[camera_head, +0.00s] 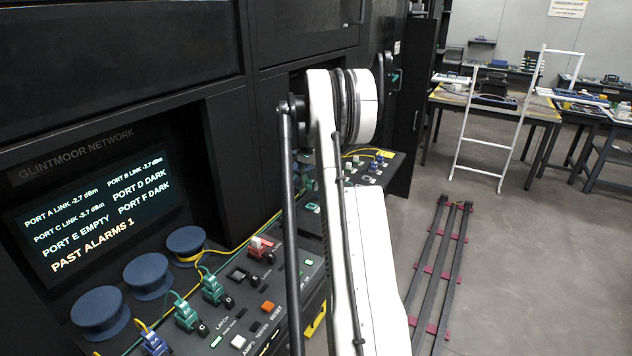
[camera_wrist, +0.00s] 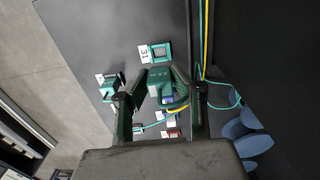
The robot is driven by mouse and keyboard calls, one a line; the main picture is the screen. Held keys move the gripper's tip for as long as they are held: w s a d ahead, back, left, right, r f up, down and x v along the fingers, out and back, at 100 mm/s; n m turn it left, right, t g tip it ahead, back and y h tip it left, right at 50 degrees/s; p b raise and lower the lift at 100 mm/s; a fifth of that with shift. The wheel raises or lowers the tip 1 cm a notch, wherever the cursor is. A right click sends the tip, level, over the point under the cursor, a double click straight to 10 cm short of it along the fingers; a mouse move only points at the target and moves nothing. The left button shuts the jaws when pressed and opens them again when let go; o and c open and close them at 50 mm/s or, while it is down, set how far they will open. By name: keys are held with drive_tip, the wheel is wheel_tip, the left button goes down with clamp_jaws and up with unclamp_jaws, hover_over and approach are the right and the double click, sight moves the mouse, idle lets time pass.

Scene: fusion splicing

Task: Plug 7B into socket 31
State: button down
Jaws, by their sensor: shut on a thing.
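In the wrist view, my gripper (camera_wrist: 166,92) is shut on a green plug (camera_wrist: 159,78). The marking on the plug is too small to read, so I cannot confirm that it is 7B. Socket 31 (camera_wrist: 161,51) is a teal-framed square with a white "31" tag beside it, on the dark panel just above the held plug in the picture. The plug is apart from the socket in the picture; its height over the panel is unclear. In the head view my arm hides the gripper, held plug and socket.
Another green plug (camera_wrist: 112,86) sits left of my gripper. Green and yellow cables run along the panel's right side near blue spools (camera_wrist: 250,135). In the head view, several plugs, buttons and a red plug (camera_head: 261,247) crowd the console below a status screen (camera_head: 95,215).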

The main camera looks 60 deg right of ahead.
drive_tip(key=shift+d+f+b, duration=0.1)
drive_tip(key=shift+f+b, duration=1.95)
drive_tip(key=shift+f, duration=1.1)
drive_tip(key=shift+b, duration=0.6)
drive_tip(key=shift+f+b, duration=0.4)
drive_tip(key=shift+f, duration=0.15)
drive_tip(key=c, duration=1.4)
unclamp_jaws()
wheel_tip(320, 180, up, 12)
drive_tip(key=shift+r, duration=0.1)
